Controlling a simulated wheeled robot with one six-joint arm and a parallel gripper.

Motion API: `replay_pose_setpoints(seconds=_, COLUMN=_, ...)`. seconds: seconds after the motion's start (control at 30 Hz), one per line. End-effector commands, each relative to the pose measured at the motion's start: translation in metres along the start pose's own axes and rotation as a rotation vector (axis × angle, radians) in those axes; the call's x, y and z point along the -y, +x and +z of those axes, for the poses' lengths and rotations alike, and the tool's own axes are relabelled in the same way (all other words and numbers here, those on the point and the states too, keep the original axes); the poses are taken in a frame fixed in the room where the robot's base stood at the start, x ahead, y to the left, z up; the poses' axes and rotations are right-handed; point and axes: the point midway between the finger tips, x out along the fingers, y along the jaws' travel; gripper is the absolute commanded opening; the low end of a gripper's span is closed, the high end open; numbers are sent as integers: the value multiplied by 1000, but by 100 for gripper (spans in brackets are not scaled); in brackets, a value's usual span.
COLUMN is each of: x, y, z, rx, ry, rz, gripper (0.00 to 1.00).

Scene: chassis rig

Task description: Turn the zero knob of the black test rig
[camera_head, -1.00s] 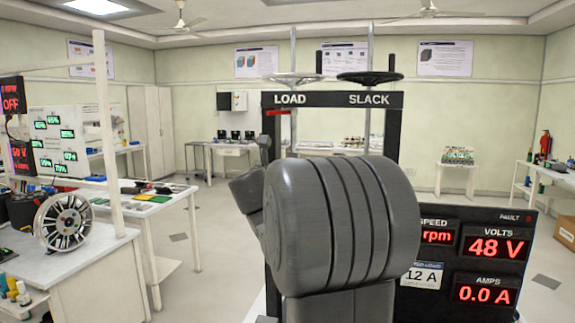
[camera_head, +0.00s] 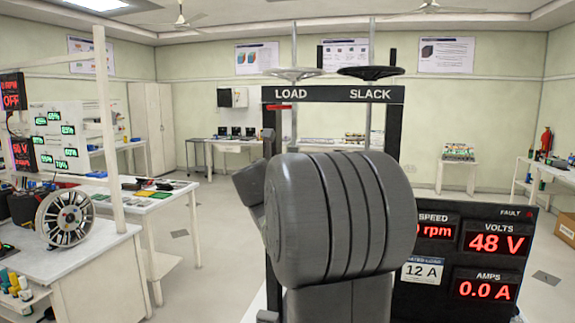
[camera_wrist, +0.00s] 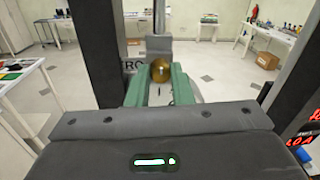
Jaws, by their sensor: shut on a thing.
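The black test rig (camera_head: 396,130) stands ahead in the head view, its top bar marked LOAD and SLACK. The brass zero knob (camera_wrist: 161,67) shows in the wrist view, beside partly hidden lettering ending in "RO". My gripper (camera_wrist: 160,78) has its two green fingers on either side of the knob and is shut on it. In the head view my grey arm hides the gripper and knob. A pale handwheel (camera_head: 293,73) sits above LOAD and a black handwheel (camera_head: 370,72) above SLACK.
A display panel (camera_head: 455,272) right of my arm reads 48 V and 0.0 A, with a 12 A label. Rig uprights stand close on both sides of the gripper in the wrist view. A bench with a spoked wheel (camera_head: 64,217) is at left. Open floor lies behind.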

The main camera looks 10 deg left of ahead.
Motion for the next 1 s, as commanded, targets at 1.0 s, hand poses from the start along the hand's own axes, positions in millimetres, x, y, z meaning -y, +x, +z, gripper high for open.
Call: replay_pose_setpoints(seconds=1.0, x=0, y=0, z=-1, rx=-42, ry=672, rz=7, gripper=0)
